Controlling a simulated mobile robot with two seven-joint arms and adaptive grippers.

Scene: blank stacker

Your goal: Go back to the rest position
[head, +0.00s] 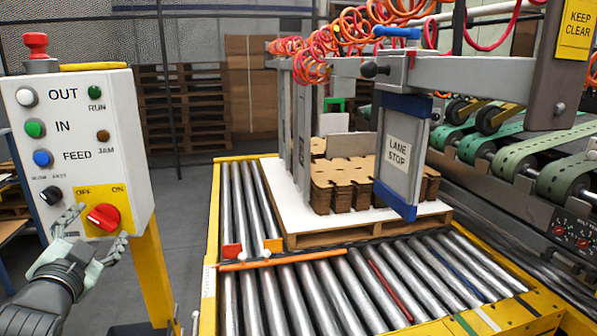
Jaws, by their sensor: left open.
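My left gripper (99,225) is at the lower left, in front of the control box (75,120). Its fingers are spread open, one at the left and one below right of the red OFF/ON rotary switch (104,217) on its yellow plate. I cannot tell whether a finger touches the switch. The switch handle sits tilted. My right gripper is not in view.
The box carries several buttons, a black SLOW/FAST knob (51,195) and a red mushroom button (36,44) on top. A yellow-framed roller conveyor (290,290) holds a pallet (370,229) with stacked brown blanks (345,180). A LANE STOP gate (403,155) stands beside them.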

